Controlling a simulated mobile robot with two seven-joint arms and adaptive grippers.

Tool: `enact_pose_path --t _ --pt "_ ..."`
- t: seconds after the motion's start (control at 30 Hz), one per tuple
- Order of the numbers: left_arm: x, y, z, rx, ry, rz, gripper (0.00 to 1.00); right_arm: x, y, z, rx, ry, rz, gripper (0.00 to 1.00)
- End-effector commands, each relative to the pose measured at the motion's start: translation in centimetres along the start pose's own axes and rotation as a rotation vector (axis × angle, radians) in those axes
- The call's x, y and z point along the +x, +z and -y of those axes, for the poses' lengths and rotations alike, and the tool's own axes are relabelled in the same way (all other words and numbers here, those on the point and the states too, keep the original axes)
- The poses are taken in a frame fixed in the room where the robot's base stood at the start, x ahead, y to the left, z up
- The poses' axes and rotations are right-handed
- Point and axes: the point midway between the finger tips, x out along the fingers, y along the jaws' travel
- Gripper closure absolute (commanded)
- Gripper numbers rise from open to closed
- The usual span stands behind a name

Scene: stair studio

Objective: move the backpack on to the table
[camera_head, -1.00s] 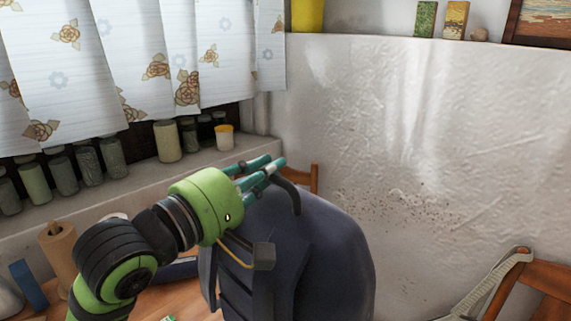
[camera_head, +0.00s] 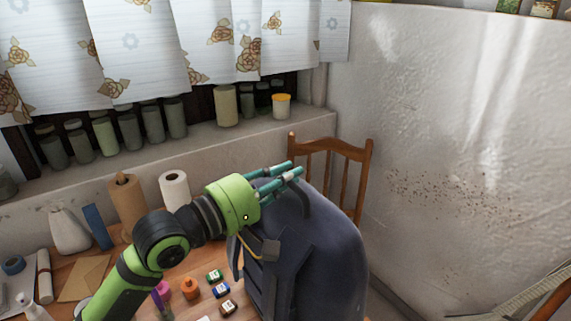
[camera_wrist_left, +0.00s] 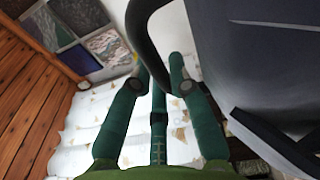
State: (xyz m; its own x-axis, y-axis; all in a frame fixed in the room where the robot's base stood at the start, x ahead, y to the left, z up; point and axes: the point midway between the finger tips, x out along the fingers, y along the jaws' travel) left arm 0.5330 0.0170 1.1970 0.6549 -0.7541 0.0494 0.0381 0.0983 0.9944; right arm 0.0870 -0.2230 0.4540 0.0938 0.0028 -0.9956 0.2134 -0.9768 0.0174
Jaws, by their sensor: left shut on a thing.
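The dark blue backpack (camera_head: 325,255) hangs upright from my left gripper (camera_head: 290,172) in the head view. The green fingers are shut on its dark top loop. In the left wrist view the backpack (camera_wrist_left: 260,60) fills the right side, and the loop passes between the fingertips (camera_wrist_left: 158,78). The wooden table (camera_head: 190,270) shows at the lower left, behind and left of the backpack. The backpack's bottom is cut off by the frame, so I cannot tell whether it touches the table. My right gripper is not in view.
A wooden chair (camera_head: 345,165) is behind the backpack. Another chair (camera_head: 550,300) is at the lower right. Jars line the sill (camera_head: 215,140).

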Motion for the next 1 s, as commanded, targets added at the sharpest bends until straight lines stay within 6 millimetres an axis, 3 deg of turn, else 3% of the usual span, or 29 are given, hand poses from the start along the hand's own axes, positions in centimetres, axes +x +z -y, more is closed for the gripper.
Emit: enact_pose_path --t 0.23,0.27,0.3,0.73,1.0 --pt "0.0 0.1 -0.5 0.002 0.014 0.003 1.00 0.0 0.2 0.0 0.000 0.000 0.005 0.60" --pt "0.0 0.0 0.1 -0.001 0.000 0.001 0.73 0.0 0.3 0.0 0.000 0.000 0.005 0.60" --pt "0.0 0.0 0.0 0.000 0.000 0.001 0.58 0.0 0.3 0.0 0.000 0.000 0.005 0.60" --pt "-0.5 0.0 0.1 0.000 0.001 0.000 0.58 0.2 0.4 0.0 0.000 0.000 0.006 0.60" --pt "-5.5 -0.1 0.4 0.002 -0.002 -0.002 0.58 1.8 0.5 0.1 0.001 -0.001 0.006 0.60"
